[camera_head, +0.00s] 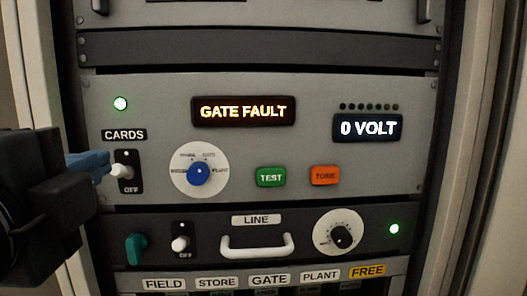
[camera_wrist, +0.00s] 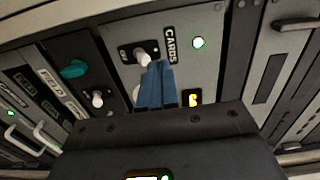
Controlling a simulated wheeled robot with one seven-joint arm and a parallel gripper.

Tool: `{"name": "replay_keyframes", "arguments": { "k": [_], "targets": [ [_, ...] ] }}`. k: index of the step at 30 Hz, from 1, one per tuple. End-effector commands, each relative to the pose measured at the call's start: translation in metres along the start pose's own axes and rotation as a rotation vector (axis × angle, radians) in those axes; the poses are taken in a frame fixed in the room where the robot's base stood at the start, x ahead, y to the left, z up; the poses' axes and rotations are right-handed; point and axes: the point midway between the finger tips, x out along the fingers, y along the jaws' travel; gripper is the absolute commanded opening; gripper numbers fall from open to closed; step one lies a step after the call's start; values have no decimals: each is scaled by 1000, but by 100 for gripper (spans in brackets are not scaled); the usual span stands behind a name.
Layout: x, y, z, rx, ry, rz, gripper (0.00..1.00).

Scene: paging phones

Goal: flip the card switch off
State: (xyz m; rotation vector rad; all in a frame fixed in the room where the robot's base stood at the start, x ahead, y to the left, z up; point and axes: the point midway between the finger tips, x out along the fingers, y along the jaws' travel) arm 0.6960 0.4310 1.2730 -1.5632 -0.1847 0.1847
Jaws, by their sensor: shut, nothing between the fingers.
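The card switch (camera_head: 122,171) is a white lever on a black plate under the CARDS label, with OFF printed at the plate's lower end. It also shows in the wrist view (camera_wrist: 144,59), just beyond my fingertips. I cannot tell for certain which way its lever is set. My gripper (camera_head: 104,164) reaches in from the left in the head view, its blue fingers shut and empty. The fingertips (camera_wrist: 156,68) are right beside the lever; whether they touch it is unclear. A green lamp (camera_head: 120,103) above the CARDS label is lit.
The selector dial (camera_head: 198,172), green TEST button (camera_head: 271,177) and orange TONE button (camera_head: 324,176) are to the right. Displays read GATE FAULT (camera_head: 243,111) and 0 VOLT (camera_head: 368,128). Below are another white switch (camera_head: 180,244), a teal knob (camera_head: 136,248) and a white handle (camera_head: 257,246).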

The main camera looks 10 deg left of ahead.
Motion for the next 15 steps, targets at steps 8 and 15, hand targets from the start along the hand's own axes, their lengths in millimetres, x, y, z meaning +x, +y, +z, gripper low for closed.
{"name": "replay_keyframes", "arguments": {
  "k": [8, 15],
  "targets": [
    [30, 2, -1, 1, 1, 0, 0],
    [45, 1, 0, 1, 0, -1, 0]
  ]
}}
